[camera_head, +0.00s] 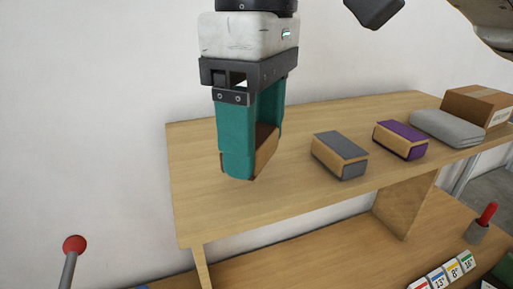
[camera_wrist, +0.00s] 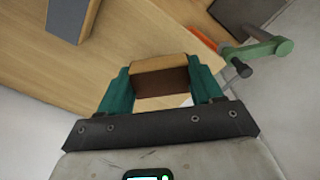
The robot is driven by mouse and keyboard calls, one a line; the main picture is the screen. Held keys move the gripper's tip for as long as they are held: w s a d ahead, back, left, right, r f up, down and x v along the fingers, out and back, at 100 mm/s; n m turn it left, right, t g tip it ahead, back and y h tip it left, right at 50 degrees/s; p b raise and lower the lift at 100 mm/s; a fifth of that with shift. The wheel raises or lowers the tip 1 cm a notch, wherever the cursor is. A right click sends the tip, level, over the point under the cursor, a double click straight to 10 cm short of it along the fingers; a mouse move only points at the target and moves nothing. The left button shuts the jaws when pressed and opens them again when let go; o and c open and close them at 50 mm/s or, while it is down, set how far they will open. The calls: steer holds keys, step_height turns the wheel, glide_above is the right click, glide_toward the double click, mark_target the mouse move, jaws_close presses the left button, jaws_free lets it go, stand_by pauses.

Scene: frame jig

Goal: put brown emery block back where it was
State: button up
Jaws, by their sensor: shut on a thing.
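The brown emery block (camera_head: 265,156), tan-sided with a dark brown face, is between the teal fingers of my gripper (camera_head: 255,150) over the left part of the wooden upper shelf (camera_head: 210,205). The fingers are shut on it and partly hide it in the head view. In the wrist view the block (camera_wrist: 160,78) spans the space between the fingertips (camera_wrist: 160,68). I cannot tell whether its underside touches the shelf. A grey-topped block (camera_head: 340,154) and a purple-topped block (camera_head: 401,140) sit in a row to its right.
A grey folded pile (camera_head: 447,127) and a cardboard box (camera_head: 478,105) fill the shelf's right end. A red-knobbed lever (camera_head: 75,244) rises at lower left. The wrist view shows a green crank handle (camera_wrist: 258,50). The shelf's front left is clear.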

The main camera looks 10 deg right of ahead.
mark_target(257, 137)
steer(key=shift+f, duration=1.35)
steer(key=shift+f, duration=0.15)
steer(key=o, duration=1.1)
step_height(257, 137, up, 12)
steer(key=shift+s+d+r, duration=0.1)
steer(key=shift+r, duration=0.1)
